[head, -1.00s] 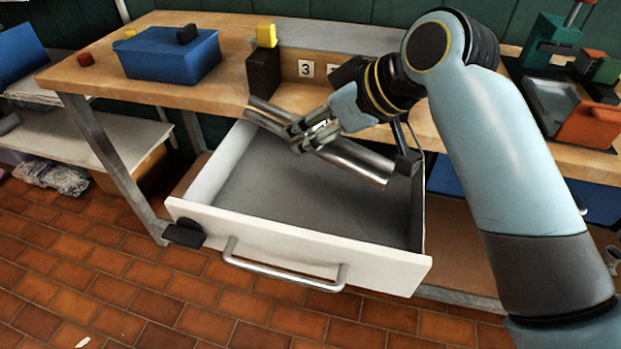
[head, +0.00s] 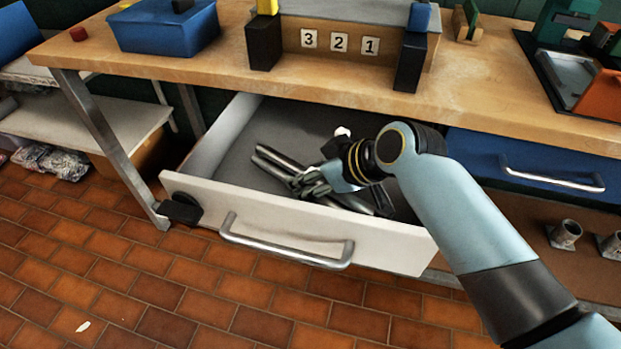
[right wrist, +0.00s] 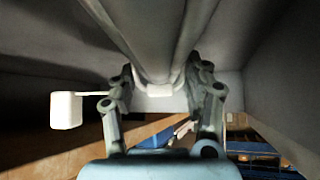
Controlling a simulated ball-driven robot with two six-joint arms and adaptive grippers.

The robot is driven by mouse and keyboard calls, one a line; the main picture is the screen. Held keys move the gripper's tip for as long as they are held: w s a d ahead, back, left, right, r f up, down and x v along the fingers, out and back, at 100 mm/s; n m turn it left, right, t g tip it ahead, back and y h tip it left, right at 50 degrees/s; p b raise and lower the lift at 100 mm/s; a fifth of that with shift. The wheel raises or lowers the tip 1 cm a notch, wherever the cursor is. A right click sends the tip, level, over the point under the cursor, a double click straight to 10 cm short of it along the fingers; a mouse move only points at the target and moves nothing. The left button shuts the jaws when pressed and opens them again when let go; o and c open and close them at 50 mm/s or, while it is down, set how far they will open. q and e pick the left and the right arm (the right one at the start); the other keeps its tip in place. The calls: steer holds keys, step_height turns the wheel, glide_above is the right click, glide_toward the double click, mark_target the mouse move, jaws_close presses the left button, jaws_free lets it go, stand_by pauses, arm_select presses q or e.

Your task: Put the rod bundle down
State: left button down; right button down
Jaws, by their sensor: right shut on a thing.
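The rod bundle (head: 275,163), several grey metal rods, lies slanted inside the open drawer (head: 225,143), below its rim. My right gripper (head: 312,183) is shut around the bundle's middle, and the arm reaches in from the right. In the right wrist view the rods (right wrist: 152,40) run between the two fingers of my right gripper (right wrist: 162,88). I cannot tell whether the rods touch the drawer floor. The white front panel hides the near part of the drawer floor. My left gripper is not in view.
A wooden bench top (head: 215,77) lies above the drawer. On it stand a blue box (head: 165,28), black blocks (head: 263,42) and number tiles 3, 2, 1 (head: 339,42). A blue closed drawer (head: 530,170) is at the right. The drawer's far left is free.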

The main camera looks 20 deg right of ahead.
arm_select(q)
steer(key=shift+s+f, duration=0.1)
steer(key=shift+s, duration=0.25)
arm_select(e)
steer(key=shift+f, duration=0.2)
steer(key=c, duration=0.6)
jaws_free()
steer(key=shift+f, duration=0.2)
steer(key=shift+r, duration=0.25)
steer(key=p+v, duration=0.2)
steer(key=v, duration=1)
steer(key=shift+f, duration=0.1)
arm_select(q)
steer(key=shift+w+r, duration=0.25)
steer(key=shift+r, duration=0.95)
